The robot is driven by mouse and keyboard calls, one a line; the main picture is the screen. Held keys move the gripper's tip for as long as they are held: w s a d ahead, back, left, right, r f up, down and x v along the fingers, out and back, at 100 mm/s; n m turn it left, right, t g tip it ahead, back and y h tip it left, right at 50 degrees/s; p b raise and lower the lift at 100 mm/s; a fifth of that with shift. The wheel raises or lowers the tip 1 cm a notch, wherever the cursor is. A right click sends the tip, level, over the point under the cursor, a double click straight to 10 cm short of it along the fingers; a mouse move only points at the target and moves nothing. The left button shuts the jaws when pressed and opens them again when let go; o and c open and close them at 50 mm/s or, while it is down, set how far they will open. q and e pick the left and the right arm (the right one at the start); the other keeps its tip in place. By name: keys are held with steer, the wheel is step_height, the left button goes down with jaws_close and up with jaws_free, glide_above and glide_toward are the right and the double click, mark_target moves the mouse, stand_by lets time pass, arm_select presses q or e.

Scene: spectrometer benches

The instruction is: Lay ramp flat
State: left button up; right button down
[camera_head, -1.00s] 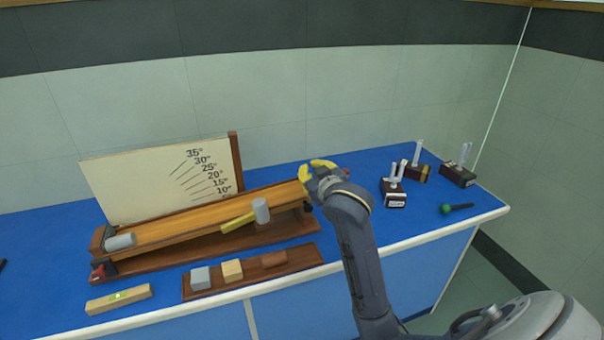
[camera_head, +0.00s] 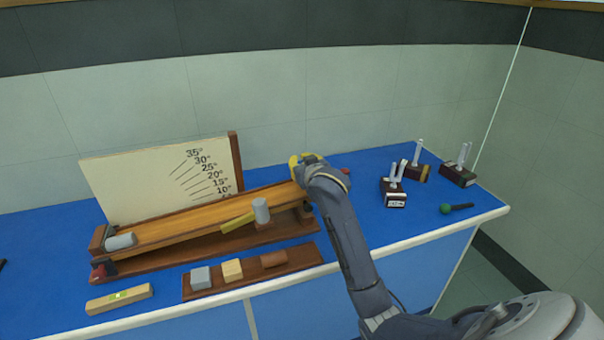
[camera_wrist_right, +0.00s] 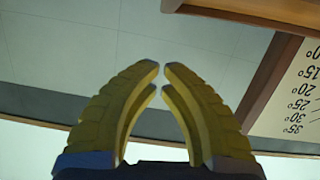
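The wooden ramp (camera_head: 190,222) slopes in the head view, its left end low and its right end raised above a dark wooden base (camera_head: 215,244). A grey cylinder (camera_head: 121,241) sits at its low end. A yellow bar (camera_head: 238,221) and an upright grey cylinder (camera_head: 261,211) are at its front side. My right gripper (camera_head: 299,161) is at the ramp's raised right end; contact cannot be told. In the wrist view its yellow fingers (camera_wrist_right: 161,69) have their tips nearly together, with nothing between them. A wooden edge (camera_wrist_right: 255,12) shows beyond. My left gripper is out of view.
An angle board (camera_head: 150,180) stands behind the ramp. A block tray (camera_head: 300,258) and a spirit level (camera_head: 119,298) lie in front. Several small stands, including one (camera_head: 394,196), and a green-headed item (camera_head: 447,209) are at the right. Blue bench is clear between.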

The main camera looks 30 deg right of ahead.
steer(key=shift+s+d+f, duration=0.15)
steer(key=shift+f, duration=1.85)
